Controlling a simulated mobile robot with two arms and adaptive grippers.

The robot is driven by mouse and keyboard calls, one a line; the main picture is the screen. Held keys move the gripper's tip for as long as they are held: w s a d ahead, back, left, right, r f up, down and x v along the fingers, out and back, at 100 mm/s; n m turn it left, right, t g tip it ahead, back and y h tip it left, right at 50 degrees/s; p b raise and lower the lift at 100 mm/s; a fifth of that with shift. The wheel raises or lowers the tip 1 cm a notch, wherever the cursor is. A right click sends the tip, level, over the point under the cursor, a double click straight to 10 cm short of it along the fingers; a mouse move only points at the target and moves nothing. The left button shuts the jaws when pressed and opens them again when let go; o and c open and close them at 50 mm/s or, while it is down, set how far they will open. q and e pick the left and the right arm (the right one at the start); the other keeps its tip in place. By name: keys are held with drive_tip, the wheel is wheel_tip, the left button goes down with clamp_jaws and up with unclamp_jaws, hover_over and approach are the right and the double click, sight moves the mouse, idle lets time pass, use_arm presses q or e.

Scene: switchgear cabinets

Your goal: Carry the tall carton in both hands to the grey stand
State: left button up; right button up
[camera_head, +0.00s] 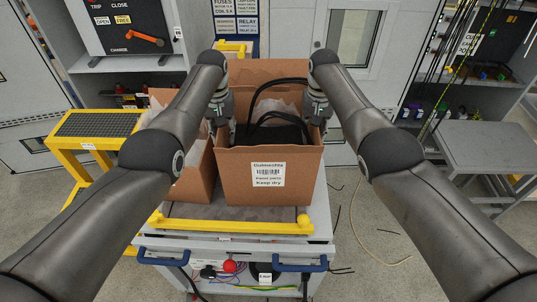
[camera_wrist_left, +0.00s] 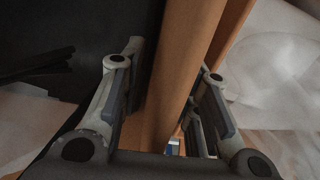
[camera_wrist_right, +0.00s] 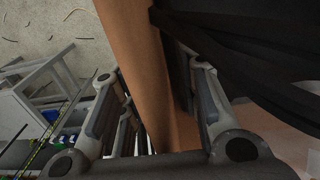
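The tall brown carton (camera_head: 238,195), with a white label on its front, stands on a grey cart. It is open at the top and holds black cables. My left gripper (camera_head: 221,122) is at its left wall. In the left wrist view my fingers stand apart on either side of the wall (camera_wrist_left: 185,60). My right gripper (camera_head: 318,112) is at its right wall. In the right wrist view its fingers are apart, astride that wall (camera_wrist_right: 140,70). I see no clear grip on either side. A grey stand (camera_head: 482,140) is at the right.
A second brown carton (camera_head: 195,180) stands close on the left, partly hidden. The cart has a yellow front bar (camera_head: 235,226) and blue handles (camera_head: 300,264). A yellow step (camera_head: 95,130) is at the left. Cabinets line the back. Loose cables lie on the floor at the right.

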use_arm(q)
drive_tip(key=shift+f, duration=0.5)
use_arm(e)
drive_tip(key=shift+f, duration=0.45)
use_arm(q)
clamp_jaws()
use_arm(e)
clamp_jaws()
use_arm(q)
drive_tip(key=shift+w+r, duration=0.2)
drive_tip(key=shift+r, duration=0.05)
use_arm(e)
drive_tip(key=shift+w+r, duration=0.15)
drive_tip(key=shift+r, duration=0.05)
